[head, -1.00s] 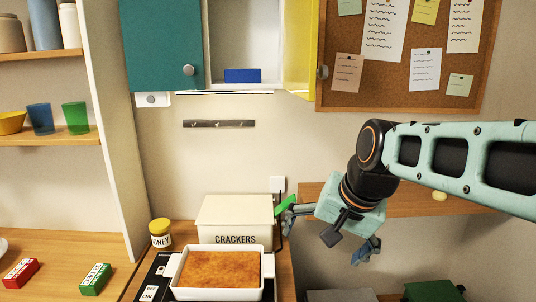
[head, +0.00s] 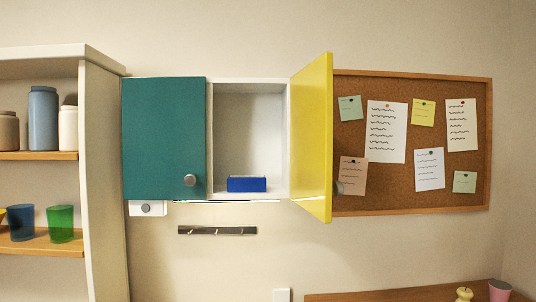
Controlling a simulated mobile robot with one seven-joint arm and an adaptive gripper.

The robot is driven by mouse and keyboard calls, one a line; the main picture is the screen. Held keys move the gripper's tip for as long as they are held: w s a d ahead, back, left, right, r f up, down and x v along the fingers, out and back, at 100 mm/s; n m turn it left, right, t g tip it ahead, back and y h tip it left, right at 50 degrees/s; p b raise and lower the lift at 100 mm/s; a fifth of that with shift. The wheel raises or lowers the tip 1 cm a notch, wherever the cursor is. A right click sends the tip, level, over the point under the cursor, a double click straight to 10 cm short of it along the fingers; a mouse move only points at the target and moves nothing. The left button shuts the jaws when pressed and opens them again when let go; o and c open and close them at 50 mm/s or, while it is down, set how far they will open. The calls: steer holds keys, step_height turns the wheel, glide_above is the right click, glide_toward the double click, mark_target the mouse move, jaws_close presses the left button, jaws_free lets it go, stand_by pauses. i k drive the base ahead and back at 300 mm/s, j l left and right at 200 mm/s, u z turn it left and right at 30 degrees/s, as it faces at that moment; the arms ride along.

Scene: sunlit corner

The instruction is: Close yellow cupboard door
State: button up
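The yellow cupboard door (head: 311,140) is at the upper middle of the head view. It stands wide open, swung out from the right side of the wall cupboard (head: 248,135). Its round grey knob (head: 339,188) shows at the door's right side, in front of the cork board. The open compartment holds a blue box (head: 246,184) on its floor. The teal door (head: 164,138) on the left half is shut, with a grey knob (head: 190,180). My gripper is not in the head view now.
A cork board (head: 450,190) with pinned notes hangs right behind the open door. A hook rail (head: 217,230) is below the cupboard. A tall shelf unit (head: 103,180) with jars and cups stands at the left. A wooden shelf (head: 400,295) is at the bottom right.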

mark_target(313, 186)
steer(key=l+u, duration=0.45)
steer(key=l, duration=0.35)
steer(key=k+l+u, duration=0.1)
steer(key=l+u, duration=0.4)
steer(key=l, duration=0.3)
steer(key=l+z, duration=0.25)
steer(key=k+j, duration=0.05)
steer(key=j, duration=0.05)
